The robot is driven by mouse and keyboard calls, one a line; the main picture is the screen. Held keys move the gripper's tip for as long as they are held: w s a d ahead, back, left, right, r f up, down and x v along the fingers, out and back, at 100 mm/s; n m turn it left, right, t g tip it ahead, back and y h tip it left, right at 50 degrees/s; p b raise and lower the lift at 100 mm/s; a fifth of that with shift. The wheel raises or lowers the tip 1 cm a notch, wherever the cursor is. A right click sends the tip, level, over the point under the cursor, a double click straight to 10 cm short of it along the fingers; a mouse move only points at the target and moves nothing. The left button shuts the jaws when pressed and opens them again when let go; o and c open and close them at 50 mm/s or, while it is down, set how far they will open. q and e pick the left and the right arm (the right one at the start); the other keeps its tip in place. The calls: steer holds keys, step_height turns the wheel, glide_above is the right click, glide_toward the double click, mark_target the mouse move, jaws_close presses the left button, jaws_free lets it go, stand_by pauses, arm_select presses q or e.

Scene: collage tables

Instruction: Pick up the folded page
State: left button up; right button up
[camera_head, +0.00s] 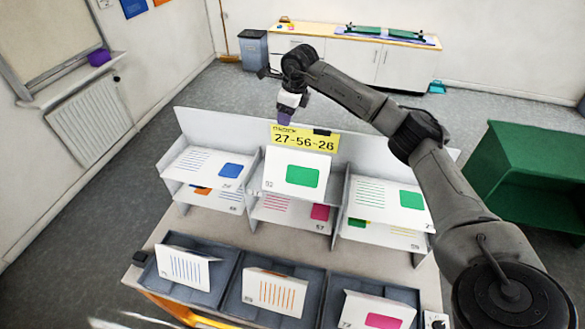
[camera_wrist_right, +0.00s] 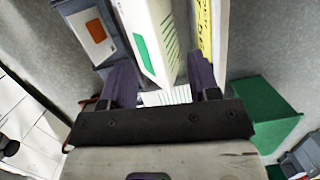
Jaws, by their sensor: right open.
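A folded white page (camera_head: 292,175) with a green square and a number, seemingly 52, stands tent-like in the middle of the upper shelf. In the right wrist view the folded page (camera_wrist_right: 152,42) shows a green patch and green lines. My right gripper (camera_head: 285,118) hangs above and behind this page, in front of the yellow sign. In the wrist view the jaws of the right gripper (camera_wrist_right: 161,72) are open, with the page's near end seen between the purple fingers. No contact is visible. My left gripper does not show.
A yellow number sign (camera_head: 305,138) is on the rack's white back panel. Flat pages (camera_head: 388,200) lie in the side compartments. Dark trays (camera_head: 235,309) in front hold other folded pages (camera_head: 274,291). A green shelf unit (camera_head: 530,170) stands at right.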

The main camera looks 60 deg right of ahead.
mark_target(298, 152)
steer(key=s+f+g, duration=0.1)
steer(key=f, duration=0.2)
steer(key=s+f, duration=0.1)
steer(key=f, duration=0.2)
steer(key=s+f+g+p, duration=0.1)
steer(key=f, duration=0.2)
steer(key=shift+s+d+n+g, duration=0.1)
steer(key=shift+s+n+g, duration=0.2)
steer(key=shift+s, duration=0.05)
step_height(298, 152, down, 4)
steer(key=shift+s+r+p, duration=0.1)
steer(key=shift+r+p, duration=0.05)
steer(key=shift+p, duration=0.55)
steer(key=shift+f, duration=0.75)
steer(key=shift+c, duration=0.5)
jaws_close()
